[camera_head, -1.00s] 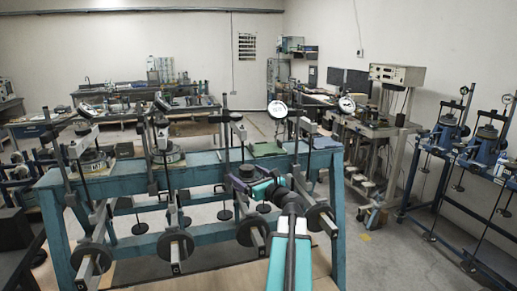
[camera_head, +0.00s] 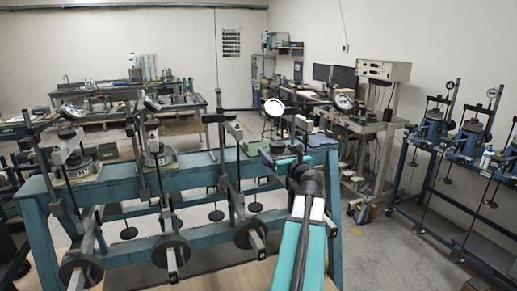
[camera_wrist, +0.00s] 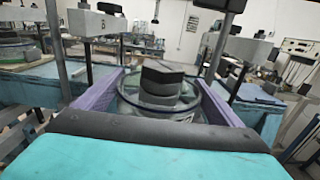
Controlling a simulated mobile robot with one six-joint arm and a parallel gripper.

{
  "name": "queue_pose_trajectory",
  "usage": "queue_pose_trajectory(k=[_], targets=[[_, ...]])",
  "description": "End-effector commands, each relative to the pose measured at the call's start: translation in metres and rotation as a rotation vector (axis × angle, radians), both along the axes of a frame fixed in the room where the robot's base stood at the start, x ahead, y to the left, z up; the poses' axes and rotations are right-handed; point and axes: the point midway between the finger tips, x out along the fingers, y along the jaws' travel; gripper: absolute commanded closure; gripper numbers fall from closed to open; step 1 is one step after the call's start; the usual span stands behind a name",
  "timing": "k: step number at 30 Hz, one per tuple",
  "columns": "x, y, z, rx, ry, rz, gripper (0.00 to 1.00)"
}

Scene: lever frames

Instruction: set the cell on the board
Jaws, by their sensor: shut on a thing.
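My gripper (camera_wrist: 160,92) is shut on the cell (camera_wrist: 163,82), a clear round body with a stepped dark grey cap, in the wrist view. Purple fingers lie on both sides of it, and it looks upright. In the head view my gripper (camera_head: 284,158) is over the right part of the blue bench. The cell there is small and mostly hidden by my arm. A flat green piece, perhaps the board (camera_head: 251,148), lies on the bench top just left of my gripper. I cannot tell whether the cell touches anything below.
The blue bench (camera_head: 110,185) carries lever frames with upright rods and hanging round weights (camera_head: 172,252). Two other cells (camera_head: 158,157) stand on its left part. Open floor lies right of the bench.

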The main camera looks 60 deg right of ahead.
Motion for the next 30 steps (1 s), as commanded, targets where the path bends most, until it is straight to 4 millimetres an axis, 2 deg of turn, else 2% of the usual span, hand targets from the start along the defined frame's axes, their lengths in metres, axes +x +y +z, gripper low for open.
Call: queue_pose_trajectory(k=[8, 30], targets=[[0.011, -0.008, 0.003, 0.0, -0.002, 0.003, 0.65], [0.081, -0.058, 0.004, -0.001, -0.003, 0.004, 0.65]])
